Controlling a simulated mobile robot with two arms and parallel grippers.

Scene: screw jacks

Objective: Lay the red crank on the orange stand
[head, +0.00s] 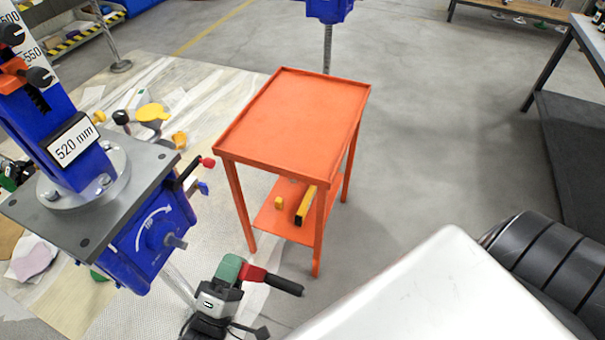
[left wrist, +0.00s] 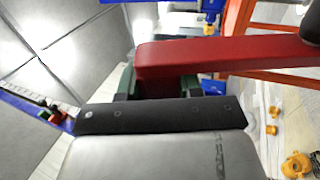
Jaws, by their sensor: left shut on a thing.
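The orange stand (head: 295,115) is upright in the middle of the head view, with a bare, rimmed top and a lower shelf. My left gripper (head: 230,271) is shut on the red crank (head: 252,273), in front of the stand and below its top in the picture. The crank's black handle points right. In the left wrist view the crank's red arm (left wrist: 220,55) runs from the jaws to the right, and part of the orange stand (left wrist: 285,77) shows behind it. The crank's end between the jaws is hidden. My right gripper is not in view.
A blue screw jack (head: 155,240) with a grey top plate (head: 85,205) stands at the left. Another blue jack (head: 327,10) is behind the stand. A yellow item (head: 306,205) lies on the stand's lower shelf. A dark-shelved bench (head: 575,130) is at the right; floor between is clear.

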